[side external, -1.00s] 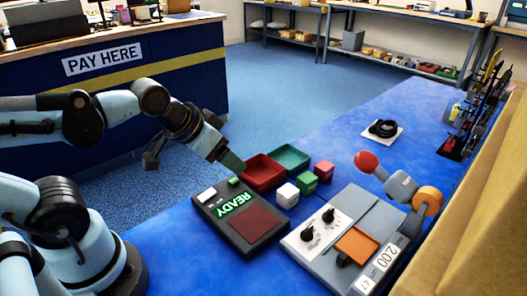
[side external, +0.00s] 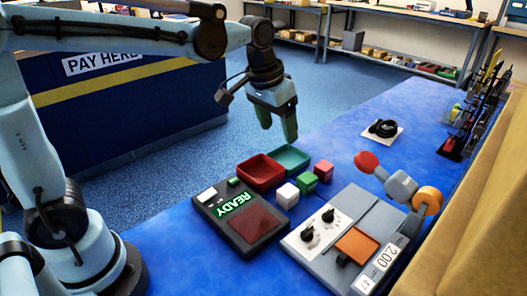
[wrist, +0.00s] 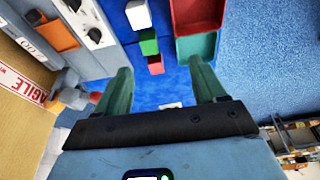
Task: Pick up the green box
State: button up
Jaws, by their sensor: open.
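The small green box (side external: 307,183) sits on the blue table in a row between a white cube (side external: 287,195) and a red cube (side external: 323,171). In the wrist view, the green box (wrist: 149,43) lies beyond the fingertips, between the white cube (wrist: 138,14) and the red cube (wrist: 155,65). My gripper (side external: 278,127) hangs above and behind the trays, with its fingers pointing down. In the wrist view my gripper (wrist: 160,72) has its two green fingers wide apart, with nothing held between them.
A red tray (side external: 262,185) and a green tray (side external: 306,156) stand beside the cubes. A black device reading READY (side external: 215,222) lies at the front left. A grey panel with knobs (side external: 300,247) and an orange-tipped object (side external: 428,198) are at the right.

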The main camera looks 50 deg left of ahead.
aim_at(309, 176)
jog(key=w+d+f+g, duration=0.3)
jog(key=w+d+f, duration=0.15)
jog(key=w, duration=0.35)
jog(key=f, duration=1.3)
jog(key=shift+w+a, duration=0.2)
jog(key=shift+a, duration=0.2)
jog(key=shift+r, duration=0.1)
jog(key=c, duration=1)
jog(key=shift+c, duration=0.2)
